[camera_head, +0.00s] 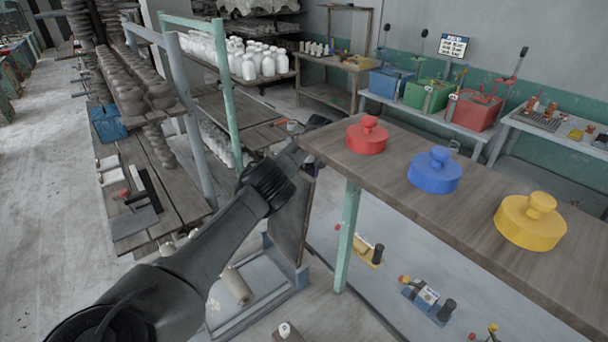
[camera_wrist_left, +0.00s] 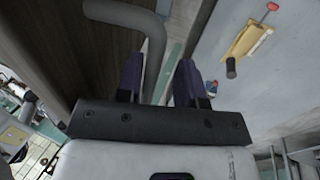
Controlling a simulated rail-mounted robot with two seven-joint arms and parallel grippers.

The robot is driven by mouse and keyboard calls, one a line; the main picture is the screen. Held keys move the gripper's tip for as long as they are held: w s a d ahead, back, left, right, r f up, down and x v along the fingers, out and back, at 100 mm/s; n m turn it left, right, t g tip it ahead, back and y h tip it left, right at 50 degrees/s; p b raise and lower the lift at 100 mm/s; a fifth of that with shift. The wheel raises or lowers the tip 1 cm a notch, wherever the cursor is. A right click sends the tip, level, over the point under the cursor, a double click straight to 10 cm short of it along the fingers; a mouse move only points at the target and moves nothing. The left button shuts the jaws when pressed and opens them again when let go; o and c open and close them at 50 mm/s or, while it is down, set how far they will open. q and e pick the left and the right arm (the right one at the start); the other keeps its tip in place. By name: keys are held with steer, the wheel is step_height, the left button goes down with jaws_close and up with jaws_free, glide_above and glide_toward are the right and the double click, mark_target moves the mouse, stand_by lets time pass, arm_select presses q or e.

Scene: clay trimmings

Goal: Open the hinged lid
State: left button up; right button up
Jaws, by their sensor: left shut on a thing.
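A dark brown panel, apparently the hinged lid (camera_head: 290,218), stands steeply raised at the right side of a pale grey-blue box (camera_head: 222,330) in the head view. In the left wrist view a brown wooden surface, likely the same lid (camera_wrist_left: 45,40), fills the upper left. A grey bent bar handle (camera_wrist_left: 152,32) runs down from it between the fingers. My left gripper (camera_wrist_left: 159,64) is shut on this handle. In the head view my left arm reaches to the lid's upper end; its fingers are mostly hidden there. My right gripper is in neither view.
A wooden-topped table (camera_head: 400,200) with red, blue and yellow knobbed discs stands close to the right of my left arm. Its green leg (camera_head: 347,235) is near the lid. A clay-coloured roll (camera_head: 237,285) lies in the box area. Shelves (camera_head: 165,205) stand left.

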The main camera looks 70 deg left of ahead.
arm_select(q)
steer(key=shift+o, duration=1.2)
steer(key=shift+w+d, duration=0.25)
steer(key=shift+d, duration=0.05)
steer(key=shift+s+a+r, duration=0.15)
steer(key=shift+r, duration=0.1)
steer(key=w+d+r+p, duration=0.5)
steer(key=d+r+p, duration=0.5)
steer(key=p, duration=0.1)
steer(key=shift+d+r, duration=0.3)
steer(key=shift+r, duration=0.1)
